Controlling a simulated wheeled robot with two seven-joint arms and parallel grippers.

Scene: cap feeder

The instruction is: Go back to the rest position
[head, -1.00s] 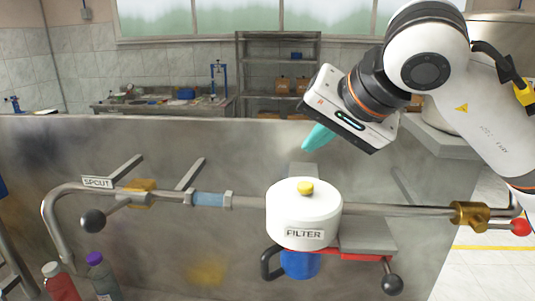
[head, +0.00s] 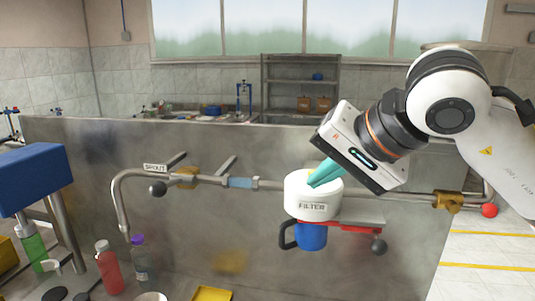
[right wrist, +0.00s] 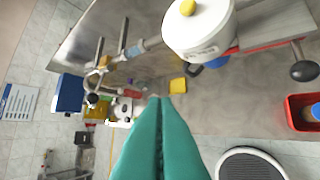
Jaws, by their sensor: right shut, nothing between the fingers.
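My right gripper (head: 325,172) comes in from the right in the head view. Its teal fingers are shut and empty, and they overlap the top of the white filter housing (head: 312,205) in the picture. In the right wrist view the closed fingers (right wrist: 160,105) point away from the camera. The filter housing (right wrist: 200,30), with its yellow knob (right wrist: 187,7), stands to the upper right of the fingertips there, apart from them. My left gripper is not in view.
A pipe with a spout (head: 121,200) runs along the metal panel (head: 90,150). Bottles, including a red one (head: 110,270), stand at lower left beside a blue box (head: 30,180). A yellow tray (head: 212,294) lies at the bottom. A red bin (right wrist: 300,115) shows at right in the wrist view.

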